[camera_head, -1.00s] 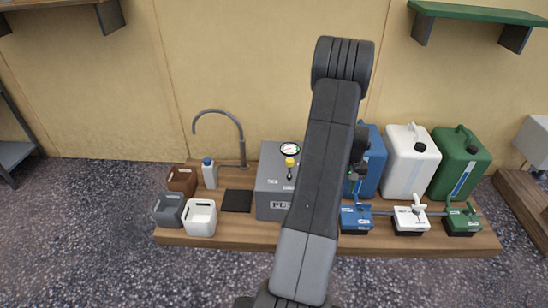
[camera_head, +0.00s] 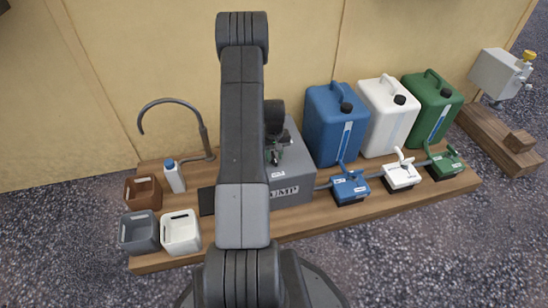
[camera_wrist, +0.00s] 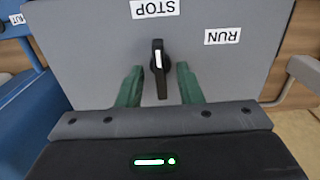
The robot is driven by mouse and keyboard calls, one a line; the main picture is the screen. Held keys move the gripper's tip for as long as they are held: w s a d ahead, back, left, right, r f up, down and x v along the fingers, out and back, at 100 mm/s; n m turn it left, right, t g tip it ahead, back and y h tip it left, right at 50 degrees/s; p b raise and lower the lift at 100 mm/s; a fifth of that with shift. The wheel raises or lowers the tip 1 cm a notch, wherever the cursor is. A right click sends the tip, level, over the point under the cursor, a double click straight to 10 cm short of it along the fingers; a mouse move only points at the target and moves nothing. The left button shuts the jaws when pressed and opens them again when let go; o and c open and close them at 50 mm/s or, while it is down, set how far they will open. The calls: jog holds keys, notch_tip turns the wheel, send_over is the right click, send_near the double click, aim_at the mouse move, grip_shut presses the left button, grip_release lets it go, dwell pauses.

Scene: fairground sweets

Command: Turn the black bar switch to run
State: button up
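The black bar switch (camera_wrist: 160,83) sits on the grey face of the pump box (camera_wrist: 90,40) in the wrist view. Its white mark lies at the end towards the STOP label (camera_wrist: 155,9). The RUN label (camera_wrist: 222,36) is to the right; both labels appear upside down. My gripper (camera_wrist: 160,67) is open, with one green finger on each side of the bar and a visible gap to it on both sides. In the head view, my gripper (camera_head: 275,153) is at the pump box (camera_head: 292,190), and my arm hides part of the box and the switch.
Blue (camera_head: 335,125), white (camera_head: 388,118) and green (camera_head: 432,108) canisters stand right of the box, behind smaller labelled valve units. A tap (camera_head: 205,140), a white bottle (camera_head: 174,177) and several small open containers (camera_head: 181,232) are at the left. A pale pipe (camera_wrist: 300,75) is near my gripper.

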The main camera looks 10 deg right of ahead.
jog(key=shift+f, duration=0.1)
jog(key=shift+c, duration=0.4)
grip_shut()
jog(key=shift+m, duration=0.3)
jog(key=m, duration=0.6)
jog(key=shift+p, duration=0.35)
jog(key=m, duration=0.7)
jog(key=shift+m, duration=0.3)
jog(key=shift+o, duration=0.4)
grip_release()
